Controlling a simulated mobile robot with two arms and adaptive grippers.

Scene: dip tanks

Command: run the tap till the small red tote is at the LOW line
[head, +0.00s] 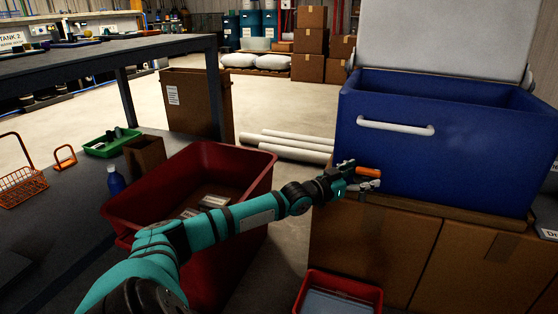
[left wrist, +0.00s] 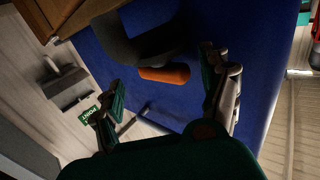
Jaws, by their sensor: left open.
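The small red tote (head: 346,281) is at the bottom of the head view, below the blue tank (head: 440,160), cut off by the picture's edge. A flat pale blue-grey surface shows inside it; I cannot make out a LOW line or running water. The tap's orange handle (head: 368,171) is at the tank's lower left front. My left gripper (head: 360,179) is open at the tap. In the left wrist view the orange handle (left wrist: 165,74) is between the spread fingers (left wrist: 165,90), apart from both. A dark tap body is beside it. My right gripper is out of view.
The tank stands on cardboard boxes (head: 370,245), its lid raised. A large red tote (head: 190,165) with small boxes inside sits left, under my left arm. A blue bottle (head: 116,180), green tray (head: 110,143) and orange basket (head: 22,187) lie farther left. White rolls (head: 290,145) lie behind.

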